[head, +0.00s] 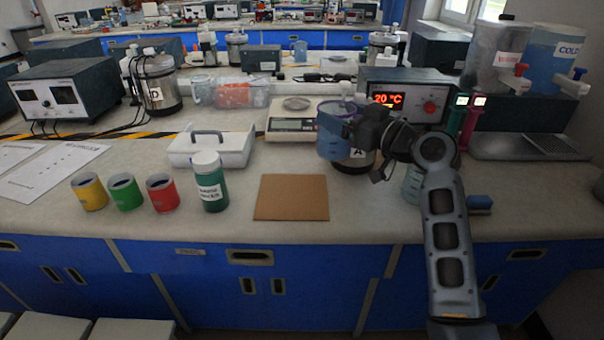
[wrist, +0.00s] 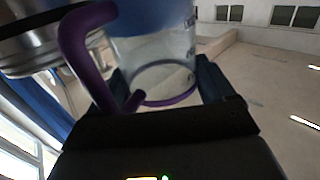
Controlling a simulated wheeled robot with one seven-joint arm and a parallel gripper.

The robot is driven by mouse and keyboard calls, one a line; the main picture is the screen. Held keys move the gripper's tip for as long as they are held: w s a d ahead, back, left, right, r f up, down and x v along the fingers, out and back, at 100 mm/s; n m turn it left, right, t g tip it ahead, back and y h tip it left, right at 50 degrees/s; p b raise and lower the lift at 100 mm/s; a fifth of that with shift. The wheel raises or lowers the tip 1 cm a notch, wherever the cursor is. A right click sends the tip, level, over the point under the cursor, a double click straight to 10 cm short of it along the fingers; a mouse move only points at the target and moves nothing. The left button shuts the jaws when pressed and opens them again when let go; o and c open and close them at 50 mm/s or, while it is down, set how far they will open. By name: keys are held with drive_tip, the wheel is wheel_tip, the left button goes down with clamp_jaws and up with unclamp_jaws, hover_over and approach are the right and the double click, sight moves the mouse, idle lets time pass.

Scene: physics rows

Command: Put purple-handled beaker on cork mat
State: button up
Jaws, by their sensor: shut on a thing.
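The purple-handled beaker (head: 333,138) is a clear vessel with blue liquid and a purple rim. My gripper (head: 352,130) is shut on it and holds it up beside the vessel marked A, to the right of the scale. In the wrist view, the beaker (wrist: 155,60) fills the space between my fingers, with its purple handle (wrist: 75,50) toward the left. The square brown cork mat (head: 291,198) lies bare near the front edge of the bench, to the left of and below the beaker in the head view.
A white scale (head: 295,121) stands behind the mat. A green-filled bottle (head: 209,183) and red (head: 162,194), green (head: 125,193) and yellow (head: 89,192) cups stand left of the mat. The metal vessel A (head: 357,160) is close behind the beaker.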

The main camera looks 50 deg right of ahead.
drive_tip(key=w+a+f, duration=0.6)
drive_tip(key=a+f, duration=0.2)
drive_tip(key=f, duration=0.2)
drive_tip(key=shift+p, duration=0.35)
drive_tip(key=shift+f, duration=0.15)
drive_tip(key=o, duration=1.6)
drive_tip(key=shift+o, duration=0.2)
